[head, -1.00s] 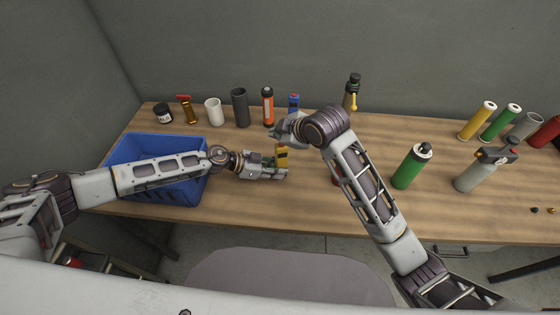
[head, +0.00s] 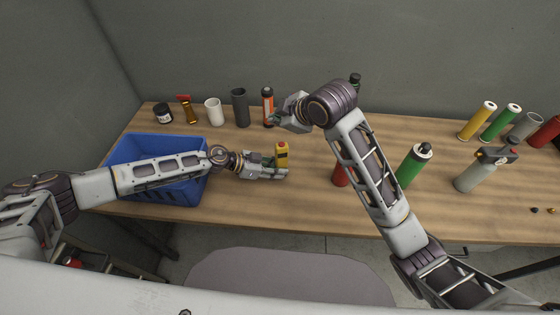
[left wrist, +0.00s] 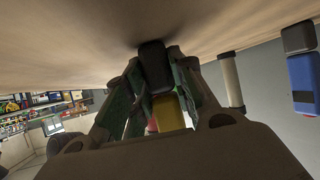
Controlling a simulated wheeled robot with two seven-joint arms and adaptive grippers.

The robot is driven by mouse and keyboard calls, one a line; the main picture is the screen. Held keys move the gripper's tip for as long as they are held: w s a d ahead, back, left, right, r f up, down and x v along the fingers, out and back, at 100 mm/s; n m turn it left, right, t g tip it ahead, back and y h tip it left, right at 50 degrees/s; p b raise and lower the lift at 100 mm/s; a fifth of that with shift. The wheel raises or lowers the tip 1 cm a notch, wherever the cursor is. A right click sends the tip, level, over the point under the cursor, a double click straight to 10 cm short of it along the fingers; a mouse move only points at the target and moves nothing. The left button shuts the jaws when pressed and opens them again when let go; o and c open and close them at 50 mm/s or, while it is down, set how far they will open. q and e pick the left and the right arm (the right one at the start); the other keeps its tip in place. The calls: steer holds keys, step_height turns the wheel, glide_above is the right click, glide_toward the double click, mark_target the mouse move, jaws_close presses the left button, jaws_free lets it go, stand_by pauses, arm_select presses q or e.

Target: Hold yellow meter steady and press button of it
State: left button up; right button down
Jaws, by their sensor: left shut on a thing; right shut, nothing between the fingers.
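The yellow meter (head: 282,158) stands upright at the left gripper, with a red-orange button (head: 282,145) on its top and a dark patch on its front. My left gripper (head: 276,172) is shut on the meter's lower part, close over the table. In the left wrist view the meter's yellow body (left wrist: 168,112) shows between the fingers, with a black part beside it. My right gripper (head: 278,120) is shut and empty, above and behind the meter, apart from it. It hides part of the back row.
A blue crate (head: 122,192) sits under my left forearm. Along the back stand a dark jar (head: 162,113), a white cup (head: 213,112), a grey cylinder (head: 240,107) and an orange-black bottle (head: 267,104). A green bottle (head: 412,166) and grey bottle (head: 473,177) stand at right.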

arm_select(q)
steer(key=o, duration=0.9)
steer(key=shift+v, duration=5.95)
steer(key=shift+s+f, duration=0.1)
steer(key=shift+s, duration=0.05)
